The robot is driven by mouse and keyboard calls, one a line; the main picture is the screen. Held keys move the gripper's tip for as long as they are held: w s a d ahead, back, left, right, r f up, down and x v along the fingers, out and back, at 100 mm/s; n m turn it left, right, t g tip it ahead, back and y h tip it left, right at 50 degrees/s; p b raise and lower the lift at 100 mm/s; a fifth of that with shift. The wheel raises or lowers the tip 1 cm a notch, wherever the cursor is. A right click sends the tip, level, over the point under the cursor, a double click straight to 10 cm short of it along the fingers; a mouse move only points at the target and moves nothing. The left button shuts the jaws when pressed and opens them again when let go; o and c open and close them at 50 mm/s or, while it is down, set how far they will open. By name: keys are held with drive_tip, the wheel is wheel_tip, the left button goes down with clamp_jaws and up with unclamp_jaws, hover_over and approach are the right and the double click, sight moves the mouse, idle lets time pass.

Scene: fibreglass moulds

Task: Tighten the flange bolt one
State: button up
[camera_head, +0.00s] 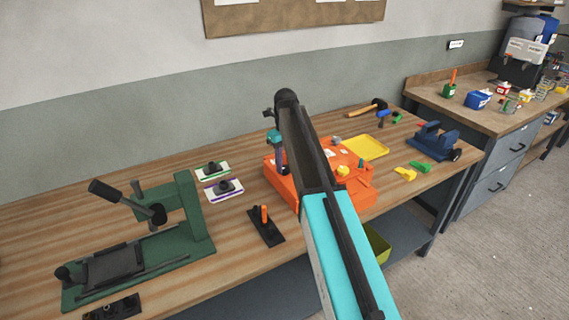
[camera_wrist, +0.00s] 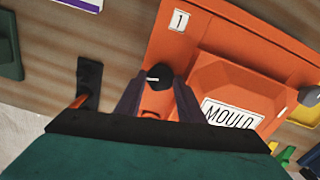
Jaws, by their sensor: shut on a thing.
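The orange mould (camera_head: 285,187) sits on the workbench, partly hidden behind my arm in the head view. In the wrist view, the mould (camera_wrist: 222,28) shows a raised middle with a "MOULD" label, and a white "1" label (camera_wrist: 180,19) on its flange. Just below that label is flange bolt one (camera_wrist: 159,74), a dark round head with a small white mark. My gripper (camera_wrist: 158,88) has its fingers on both sides of this head and is shut on it. In the head view my gripper (camera_head: 279,168) points down at the mould's left side; the bolt is hidden there.
A black holder (camera_head: 271,237) with an orange-handled piece stands left of the mould. Two labelled cards (camera_head: 223,190) with black parts lie behind it. A green press (camera_head: 190,215) fills the bench's left. A yellow tray (camera_head: 372,147) and blue vise (camera_head: 436,142) are right.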

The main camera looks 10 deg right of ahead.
sight(285, 167)
drive_tip(key=shift+s, duration=0.1)
drive_tip(key=o, duration=1)
drive_tip(key=shift+o, duration=0.2)
drive_tip(key=shift+r, duration=0.1)
drive_tip(key=shift+w+d+r, duration=0.1)
drive_tip(key=shift+w, duration=0.1)
drive_tip(key=shift+r+p, duration=0.55)
drive_tip(key=shift+r, duration=0.15)
drive_tip(key=shift+s+a+r+p, duration=0.15)
drive_tip(key=shift+r+p, duration=0.75)
drive_tip(key=shift+r, duration=0.65)
drive_tip(key=shift+s+a+r+p, duration=0.1)
drive_tip(key=shift+r+p, duration=0.75)
drive_tip(key=shift+r, duration=0.65)
drive_tip(key=shift+s, duration=0.1)
